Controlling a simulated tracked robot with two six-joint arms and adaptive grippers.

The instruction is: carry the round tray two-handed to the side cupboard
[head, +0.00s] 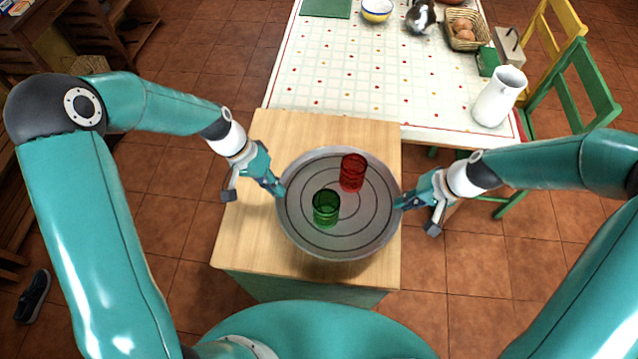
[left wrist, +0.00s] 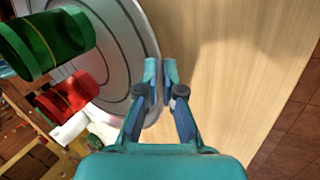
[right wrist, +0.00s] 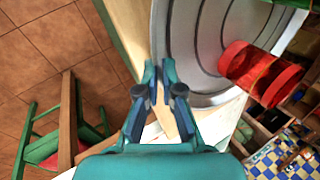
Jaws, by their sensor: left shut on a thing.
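The round grey tray (head: 300,225) is over the wooden counter top and looks level; I cannot tell whether it touches the wood. A green glass (head: 326,208) and a red glass (head: 352,172) stand upright on it, the red one farther back. My left gripper (head: 279,189) is shut on the tray's left rim; in the left wrist view the rim (left wrist: 157,45) runs between its fingers. My right gripper (head: 400,203) is at the right rim, its fingers close together around the edge (right wrist: 155,40) in the right wrist view.
The wooden counter (head: 245,235) is bare around the tray. Behind it a table with a dotted cloth (head: 330,60) holds a white jug (head: 499,96), a bowl (head: 377,9) and a basket (head: 463,29). A green chair (head: 575,95) stands at right. A shoe (head: 33,296) lies on the floor at left.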

